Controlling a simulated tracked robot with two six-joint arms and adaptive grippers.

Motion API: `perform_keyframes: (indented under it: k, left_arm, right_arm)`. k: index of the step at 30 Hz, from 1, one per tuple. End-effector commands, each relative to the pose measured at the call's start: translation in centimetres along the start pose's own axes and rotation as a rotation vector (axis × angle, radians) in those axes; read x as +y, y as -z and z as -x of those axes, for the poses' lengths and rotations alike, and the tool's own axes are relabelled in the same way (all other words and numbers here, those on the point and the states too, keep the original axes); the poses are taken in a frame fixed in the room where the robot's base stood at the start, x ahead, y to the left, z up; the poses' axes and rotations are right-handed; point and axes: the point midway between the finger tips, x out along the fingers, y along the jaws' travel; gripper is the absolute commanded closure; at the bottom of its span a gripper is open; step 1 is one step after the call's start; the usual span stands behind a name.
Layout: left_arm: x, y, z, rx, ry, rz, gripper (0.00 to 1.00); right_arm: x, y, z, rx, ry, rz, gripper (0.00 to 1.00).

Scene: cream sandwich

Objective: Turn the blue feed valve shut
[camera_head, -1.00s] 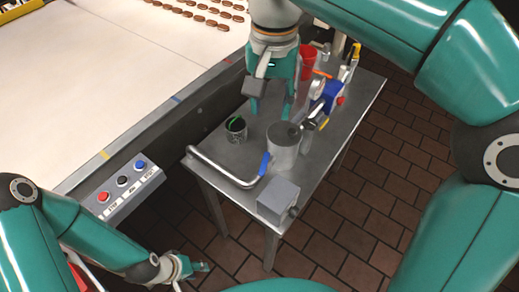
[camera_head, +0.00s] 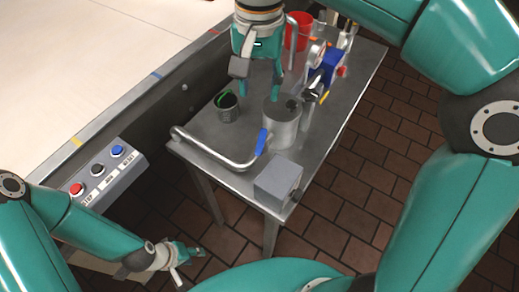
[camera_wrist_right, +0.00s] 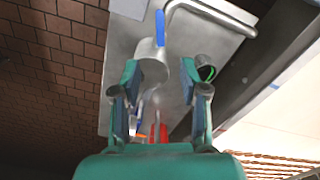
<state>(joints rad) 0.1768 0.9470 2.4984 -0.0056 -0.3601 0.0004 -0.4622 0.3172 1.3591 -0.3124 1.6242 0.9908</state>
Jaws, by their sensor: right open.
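The blue feed valve has a blue lever handle (camera_head: 262,141) beside the end of a bent silver pipe (camera_head: 215,155), next to a grey metal cylinder (camera_head: 281,128) on the metal table. The lever also shows in the right wrist view (camera_wrist_right: 160,28), beyond my fingertips. My right gripper (camera_head: 261,92) points down above the table, behind the cylinder and apart from the lever. In the wrist view my right gripper (camera_wrist_right: 159,76) is open with nothing held. My left gripper (camera_head: 186,258) hangs low at the lower left, away from the table; its jaw opening is unclear.
A dark cup with green inside (camera_head: 228,106) stands left of the cylinder, and a grey box (camera_head: 278,183) sits at the near corner. A red container (camera_head: 298,33) and a blue device (camera_head: 329,68) stand farther back. A button panel (camera_head: 100,176) and conveyor (camera_head: 90,50) lie left.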

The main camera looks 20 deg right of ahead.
Motion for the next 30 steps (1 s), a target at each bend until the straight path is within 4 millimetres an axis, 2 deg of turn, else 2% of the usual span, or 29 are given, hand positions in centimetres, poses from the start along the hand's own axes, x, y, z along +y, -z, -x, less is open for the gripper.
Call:
perform_keyframes:
  k: [1, 7, 11, 24, 30]
  left_arm:
    - [-0.4, 0.0, -1.1, 0.0, 0.0, 0.0, 0.6]
    - [-0.5, 0.0, -1.5, 0.0, 0.0, 0.0, 0.6]
    - [-0.6, 0.0, -1.8, 0.0, 0.0, 0.0, 0.6]
    - [-1.0, 0.0, -2.8, 0.0, 0.0, 0.0, 0.6]
    - [-1.1, 0.0, -3.0, 0.0, 0.0, 0.0, 0.6]
  right_arm:
    - [0.0, 0.0, -1.2, 0.0, 0.0, 0.0, 0.56]
    - [0.0, 0.0, -2.4, 0.0, -0.001, 0.001, 0.56]
    - [0.1, -0.1, -4.1, -0.002, -0.003, 0.001, 0.56]
    - [0.0, -0.1, -13.4, -0.003, -0.004, 0.002, 0.56]
    - [0.0, 0.0, -16.5, -0.001, -0.002, 0.001, 0.56]
